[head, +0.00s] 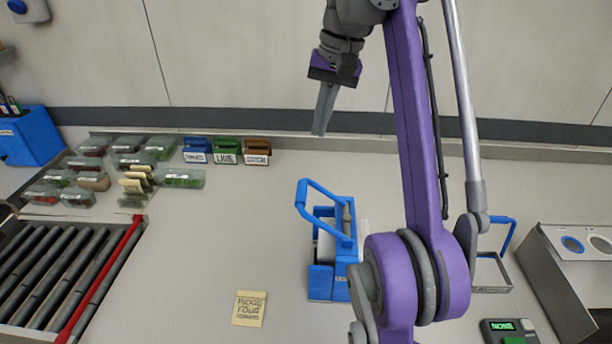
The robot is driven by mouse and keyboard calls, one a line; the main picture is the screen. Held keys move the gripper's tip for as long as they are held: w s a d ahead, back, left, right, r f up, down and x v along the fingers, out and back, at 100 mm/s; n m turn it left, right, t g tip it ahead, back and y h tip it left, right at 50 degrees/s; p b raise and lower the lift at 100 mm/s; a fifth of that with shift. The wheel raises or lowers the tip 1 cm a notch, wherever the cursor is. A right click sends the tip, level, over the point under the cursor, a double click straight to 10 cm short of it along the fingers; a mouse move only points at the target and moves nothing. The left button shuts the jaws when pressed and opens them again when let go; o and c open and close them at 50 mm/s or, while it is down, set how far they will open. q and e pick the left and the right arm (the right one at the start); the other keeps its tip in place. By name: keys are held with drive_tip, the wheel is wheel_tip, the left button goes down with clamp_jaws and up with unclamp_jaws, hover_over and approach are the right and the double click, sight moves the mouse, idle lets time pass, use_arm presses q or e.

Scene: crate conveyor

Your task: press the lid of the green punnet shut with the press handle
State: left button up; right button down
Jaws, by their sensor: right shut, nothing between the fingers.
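The press (320,285) is a blue device standing on the bench in the middle, partly behind my right arm. Its blue press handle (322,198) is a raised loop tilted up to the left. A pale shape (326,246) shows inside the press, but I cannot tell whether it is a punnet or its lid. My right gripper (320,131) is shut and empty, raised above and behind the press, apart from the handle. My left gripper is out of view.
Blue, green and brown labelled boxes (227,158) stand at the back. A roller conveyor (65,275) with a red edge is at left. A blue-handled tray (491,291) and grey box (566,290) are at right.

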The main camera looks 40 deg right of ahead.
drive_tip(key=b, duration=0.5)
approach(302, 190)
drive_tip(key=f, duration=0.2)
drive_tip(key=f+b, duration=0.1)
drive_tip(key=f, duration=0.1)
drive_tip(key=f+b, duration=0.1)
drive_tip(key=f, duration=0.1)
drive_tip(key=shift+w+a, duration=0.3)
drive_tip(key=shift+w, duration=0.05)
drive_tip(key=shift+a+f, duration=0.1)
drive_tip(key=shift+f, duration=0.25)
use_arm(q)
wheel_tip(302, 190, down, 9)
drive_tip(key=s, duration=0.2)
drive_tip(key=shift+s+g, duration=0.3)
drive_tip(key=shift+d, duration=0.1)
use_arm(e)
drive_tip(key=shift+w+a+f, duration=0.1)
